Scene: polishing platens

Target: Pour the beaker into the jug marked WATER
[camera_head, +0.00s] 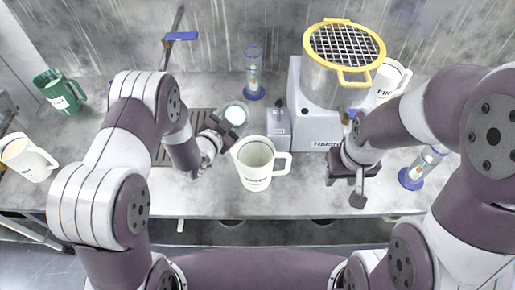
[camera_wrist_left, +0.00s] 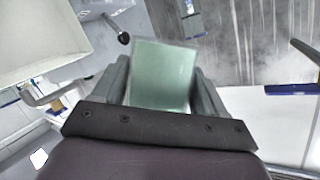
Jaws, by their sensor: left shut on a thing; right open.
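My left gripper (camera_head: 226,126) is shut on the clear greenish beaker (camera_head: 237,112). The beaker is just behind and to the left of a white jug (camera_head: 256,166), apart from it in the head view. How far the beaker is tilted I cannot tell. In the left wrist view the beaker (camera_wrist_left: 165,75) fills the space between the fingers, and a white jug (camera_wrist_left: 45,40) is at the upper left. The central white jug stands upright, handle to the right; its dark label is too small to read. My right gripper (camera_head: 352,190) is open and empty over the front right of the bench.
A green jug (camera_head: 58,92) and a white jug (camera_head: 27,158) stand at the left, another white jug (camera_head: 388,82) behind right. A grey machine (camera_head: 316,115) with a yellow-rimmed mesh basket (camera_head: 345,45) stands behind the central jug. Blue-based cylinders (camera_head: 253,75) (camera_head: 420,168) stand nearby.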

